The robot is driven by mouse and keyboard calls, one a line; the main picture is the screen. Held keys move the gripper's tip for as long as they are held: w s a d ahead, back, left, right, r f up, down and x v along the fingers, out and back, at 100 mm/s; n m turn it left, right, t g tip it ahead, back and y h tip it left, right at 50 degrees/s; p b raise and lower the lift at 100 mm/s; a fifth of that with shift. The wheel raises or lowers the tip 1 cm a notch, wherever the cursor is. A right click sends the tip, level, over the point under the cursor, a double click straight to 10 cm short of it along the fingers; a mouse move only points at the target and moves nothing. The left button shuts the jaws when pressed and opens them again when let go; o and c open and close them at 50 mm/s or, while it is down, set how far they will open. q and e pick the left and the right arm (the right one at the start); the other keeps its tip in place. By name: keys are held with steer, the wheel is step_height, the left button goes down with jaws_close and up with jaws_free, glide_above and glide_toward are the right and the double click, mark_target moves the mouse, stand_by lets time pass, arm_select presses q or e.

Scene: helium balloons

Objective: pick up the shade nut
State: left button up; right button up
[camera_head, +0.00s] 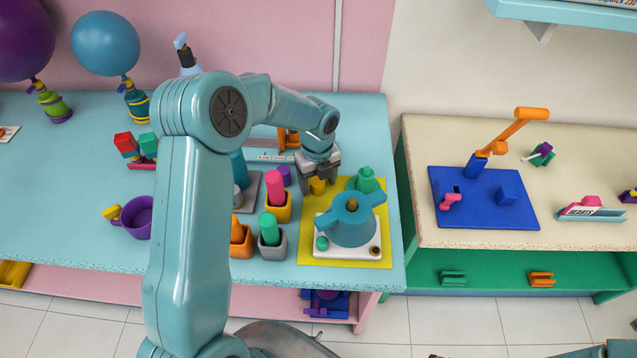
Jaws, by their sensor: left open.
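I cannot tell whether the fingers touch the piece. The gripper and arm hide part of the area around it. My right gripper does not show.
The teal device stands on a yellow mat (384,254), with a green knobbed piece (366,182) behind it. Holders with pink (275,190), green (268,228) and orange pieces stand to the left. A purple cup (137,217) is farther left.

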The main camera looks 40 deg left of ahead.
arm_select(q)
steer(key=shift+s+a+r, duration=0.1)
steer(key=shift+s+r, duration=0.05)
steer(key=shift+s, duration=0.15)
steer(key=shift+c, duration=0.6)
steer(key=c, duration=0.6)
steer(key=shift+w, duration=0.1)
steer(key=c, duration=0.4)
